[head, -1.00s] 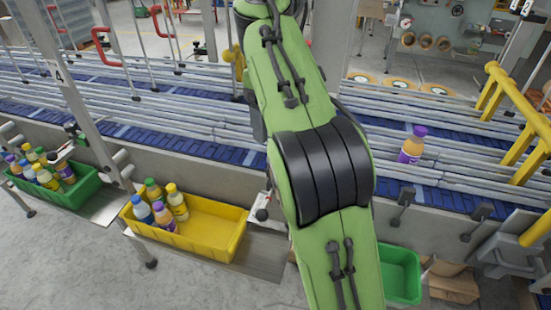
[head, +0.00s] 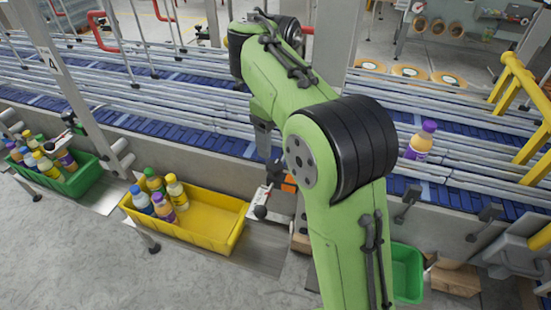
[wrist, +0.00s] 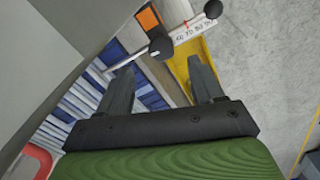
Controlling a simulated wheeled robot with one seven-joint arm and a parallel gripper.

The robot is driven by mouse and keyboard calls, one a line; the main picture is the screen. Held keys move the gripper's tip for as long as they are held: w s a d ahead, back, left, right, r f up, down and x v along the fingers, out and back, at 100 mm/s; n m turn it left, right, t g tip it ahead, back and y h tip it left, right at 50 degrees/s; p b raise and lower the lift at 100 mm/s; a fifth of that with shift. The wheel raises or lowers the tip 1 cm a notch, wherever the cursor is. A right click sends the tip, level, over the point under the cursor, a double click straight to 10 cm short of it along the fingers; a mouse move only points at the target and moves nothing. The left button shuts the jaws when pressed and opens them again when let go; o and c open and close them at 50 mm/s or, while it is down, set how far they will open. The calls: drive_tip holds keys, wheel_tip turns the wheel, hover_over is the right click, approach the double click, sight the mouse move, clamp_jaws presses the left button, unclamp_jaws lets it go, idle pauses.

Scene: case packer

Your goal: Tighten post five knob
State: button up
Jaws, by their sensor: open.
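In the wrist view, a black knob (wrist: 160,45) sits on a rod beside an orange block (wrist: 149,19). A white scale plate (wrist: 190,33) leads from it to a black ball end (wrist: 213,9). My gripper (wrist: 159,61) is open and empty, its fingertips pointing toward the knob, with no clear contact. In the head view, the ball end (head: 261,212) and orange block (head: 289,184) show at the conveyor's front. My gripper (head: 263,141) is partly hidden by my arm there. I cannot read a post number.
A yellow crate (head: 218,222) with several bottles stands left of the scale plate. A green crate (head: 88,177) is farther left, another green crate (head: 406,273) at right. A purple-capped bottle (head: 420,141) stands on the conveyor (head: 200,135). Yellow rails (head: 530,85) rise at right.

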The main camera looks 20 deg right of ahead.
sight(275, 165)
drive_tip(key=shift+s+f, duration=0.15)
drive_tip(key=shift+f, duration=0.55)
wheel_tip(275, 165, down, 6)
drive_tip(key=b, duration=0.4)
drive_tip(key=shift+r, duration=0.1)
drive_tip(key=shift+r, duration=0.15)
drive_tip(key=shift+c, duration=0.2)
drive_tip(key=c, duration=1)
